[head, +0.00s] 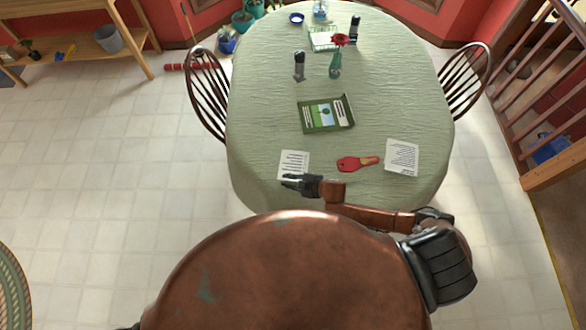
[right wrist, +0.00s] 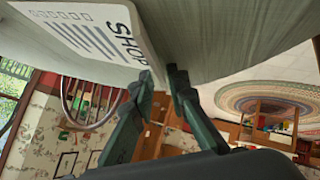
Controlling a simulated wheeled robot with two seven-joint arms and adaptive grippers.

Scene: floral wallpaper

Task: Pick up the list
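A white sheet (head: 293,163) lies on the table near its front left edge. In the right wrist view this sheet (right wrist: 85,38) shows dark lines and large letters reading "SHOP". My right gripper (head: 291,181) is at the sheet's near edge in the head view. In the right wrist view the right gripper (right wrist: 162,75) has a gap between its fingertips, with nothing seen held. One fingertip is close to the sheet's corner; I cannot tell whether they touch. A second white sheet (head: 402,157) with printed lines lies at the front right. My left gripper is not in view.
The table (head: 260,110) has a green cloth. A red paddle-like object (head: 357,163) lies between the sheets. A green booklet (head: 326,113) lies mid-table. A vase with a red flower (head: 335,64) and a dark upright object (head: 299,65) stand farther back. Chairs (head: 207,92) flank the table.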

